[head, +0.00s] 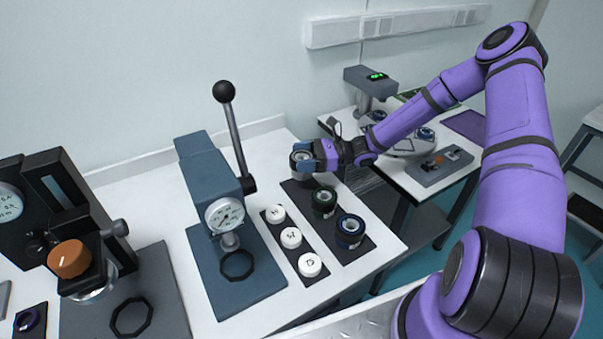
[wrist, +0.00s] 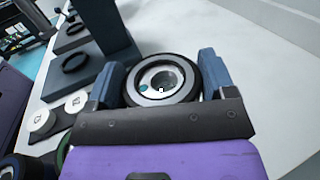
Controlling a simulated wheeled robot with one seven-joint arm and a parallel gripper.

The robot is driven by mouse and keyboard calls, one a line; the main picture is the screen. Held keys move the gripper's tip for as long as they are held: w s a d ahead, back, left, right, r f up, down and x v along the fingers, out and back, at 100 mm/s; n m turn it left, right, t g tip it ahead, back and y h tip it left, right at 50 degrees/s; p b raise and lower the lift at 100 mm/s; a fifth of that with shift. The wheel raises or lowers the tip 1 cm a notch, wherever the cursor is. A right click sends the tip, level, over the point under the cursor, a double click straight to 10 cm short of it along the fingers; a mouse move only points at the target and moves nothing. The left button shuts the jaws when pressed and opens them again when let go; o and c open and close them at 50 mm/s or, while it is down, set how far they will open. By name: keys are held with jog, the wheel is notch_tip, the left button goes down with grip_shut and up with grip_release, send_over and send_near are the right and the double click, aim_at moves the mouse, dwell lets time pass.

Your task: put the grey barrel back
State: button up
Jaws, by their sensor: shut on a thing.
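The grey barrel (head: 301,157) is at the far end of the dark mat (head: 337,247), with a black rim and a grey ring around its lens. In the wrist view the grey barrel (wrist: 163,78) sits between the two blue fingers. My gripper (head: 318,158) is shut on it from the side; it also shows in the wrist view (wrist: 158,88). I cannot tell whether the barrel's underside touches the mat. A green-ringed barrel (head: 324,201) and a blue-ringed barrel (head: 350,230) stand on the same mat, nearer me.
Several white lettered caps (head: 291,238) stand on a dark strip left of the mat. A blue lever press (head: 215,195) with a dial stands further left. An orange-topped part (head: 69,259) sits in the black gauge. A second table (head: 400,170) is at right.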

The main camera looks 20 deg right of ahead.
aim_at(300, 177)
jog(key=shift+f, duration=2.5)
jog(key=shift+f, duration=0.2)
